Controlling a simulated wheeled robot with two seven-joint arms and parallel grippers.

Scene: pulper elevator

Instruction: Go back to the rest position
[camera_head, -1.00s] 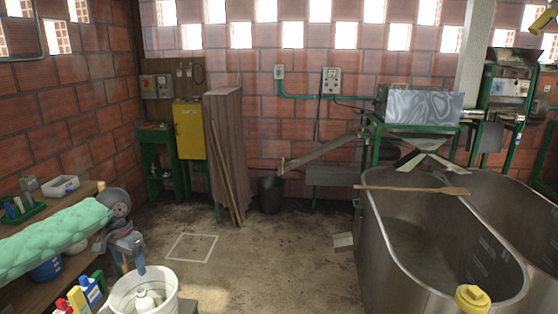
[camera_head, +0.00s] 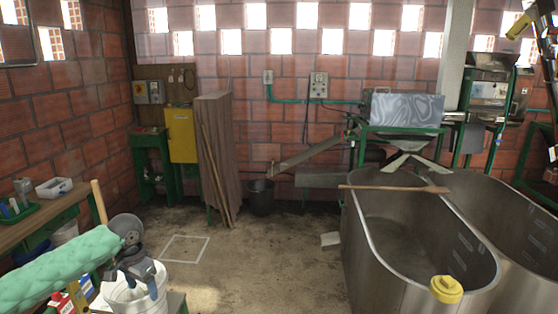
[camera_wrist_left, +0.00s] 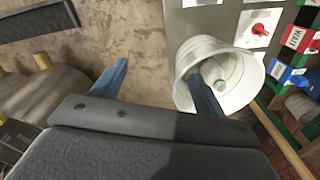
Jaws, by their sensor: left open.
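My left arm, in a green padded sleeve, comes in from the left of the head view. Its gripper (camera_head: 133,283) is low at the left, with its blue-grey fingers pointing down and apart. In the left wrist view the gripper (camera_wrist_left: 158,85) is open, with nothing between its fingers. One finger overlaps the white bucket (camera_wrist_left: 244,72); I cannot tell whether it touches. A white bottle (camera_wrist_left: 216,68) is inside the bucket. In the head view the gripper partly hides the bucket (camera_head: 150,303). My right gripper is not in view.
A wooden bench (camera_head: 50,212) with trays stands at the left. Metal tanks (camera_head: 372,250) fill the right, with a wooden paddle (camera_head: 395,188) across and a yellow object (camera_head: 446,290) at the near rim. The concrete floor (camera_head: 250,250) between is mostly open.

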